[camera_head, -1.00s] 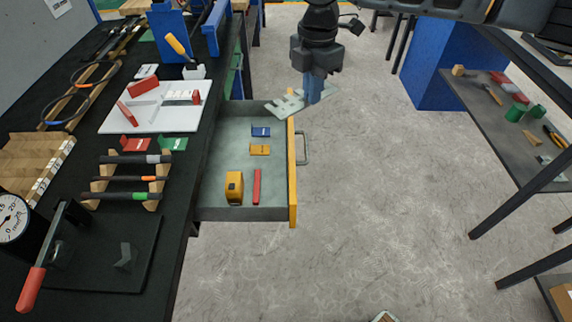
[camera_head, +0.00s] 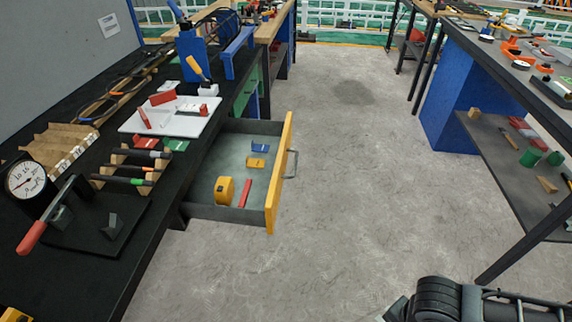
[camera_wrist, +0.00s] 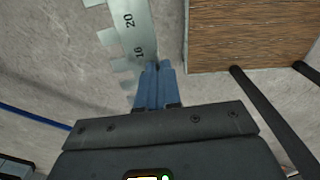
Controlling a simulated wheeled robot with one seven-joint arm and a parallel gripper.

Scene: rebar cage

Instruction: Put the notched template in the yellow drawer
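The notched template (camera_wrist: 135,40) is a pale grey metal strip with stepped teeth and the marks 20 and 16. In the wrist view, my gripper (camera_wrist: 157,75) has its blue fingers shut on the template's near end. The template extends up and left over the grey floor. In the head view, part of my arm shows at the bottom right; the gripper's fingers and the template are not clearly visible there. The yellow drawer (camera_head: 279,175) stands open to the right of the black bench. It holds a yellow tape measure (camera_head: 224,190), a red bar (camera_head: 245,192) and small blue and yellow pieces.
The black bench (camera_head: 150,240) carries a dial gauge press, a white board and racked tools. Free floor (camera_head: 340,180) lies between the drawer and the right-hand shelf (camera_head: 500,150). A brown wooden panel (camera_wrist: 235,35) and dark legs are close in the wrist view.

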